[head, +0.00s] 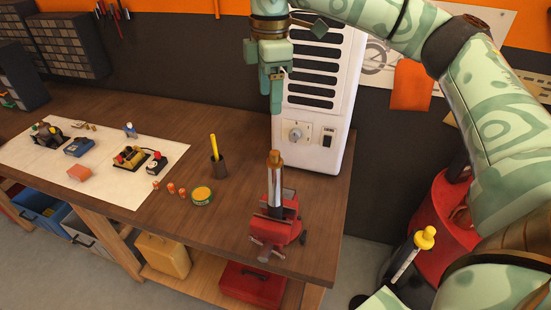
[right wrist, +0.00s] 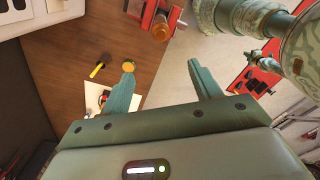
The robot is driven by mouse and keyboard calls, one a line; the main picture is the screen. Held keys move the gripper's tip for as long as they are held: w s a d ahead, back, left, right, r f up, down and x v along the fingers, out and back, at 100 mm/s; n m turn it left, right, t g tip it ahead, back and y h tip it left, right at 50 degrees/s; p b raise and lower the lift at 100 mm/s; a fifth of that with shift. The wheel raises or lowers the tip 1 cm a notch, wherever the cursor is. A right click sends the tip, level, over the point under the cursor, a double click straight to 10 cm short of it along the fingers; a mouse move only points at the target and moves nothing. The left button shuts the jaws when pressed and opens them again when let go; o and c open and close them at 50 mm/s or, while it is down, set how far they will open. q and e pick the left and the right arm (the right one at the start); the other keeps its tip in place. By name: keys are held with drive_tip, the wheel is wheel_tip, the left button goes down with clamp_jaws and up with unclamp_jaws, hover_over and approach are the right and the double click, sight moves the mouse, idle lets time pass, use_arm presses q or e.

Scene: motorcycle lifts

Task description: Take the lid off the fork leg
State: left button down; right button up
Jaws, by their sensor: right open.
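The fork leg (head: 274,190) is a silvery tube standing upright in a red vise (head: 268,232) at the right end of the workbench. Its orange-brown lid (head: 275,157) is on its top end. In the right wrist view the lid (right wrist: 160,28) shows at the top, beside the red vise (right wrist: 147,13). My right gripper (head: 270,101) is above and behind the lid, apart from it, fingers pointing down. In the right wrist view it (right wrist: 160,66) is open with nothing between its fingers. My left gripper is not in view.
A white cabinet (head: 318,112) stands close behind the vise. A round tin (head: 201,196), orange pieces (head: 170,188) and a dark cup with a yellow stick (head: 217,165) are left of the vise. A pale mat (head: 100,192) with small parts lies further left.

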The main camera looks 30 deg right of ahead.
drive_tip(key=p, duration=0.1)
hover_over(275, 152)
drive_tip(key=shift+m, duration=0.3)
wheel_tip(275, 152, down, 10)
drive_tip(key=shift+w+a+f, duration=0.1)
drive_tip(key=shift+w, duration=0.05)
drive_tip(key=f, duration=0.1)
drive_tip(key=f+p, duration=0.1)
drive_tip(key=f, duration=0.1)
drive_tip(key=f+p, duration=0.1)
drive_tip(key=f, duration=0.1)
drive_tip(key=shift+s, duration=0.25)
drive_tip(key=shift+f, duration=0.35)
drive_tip(key=c, duration=1.2)
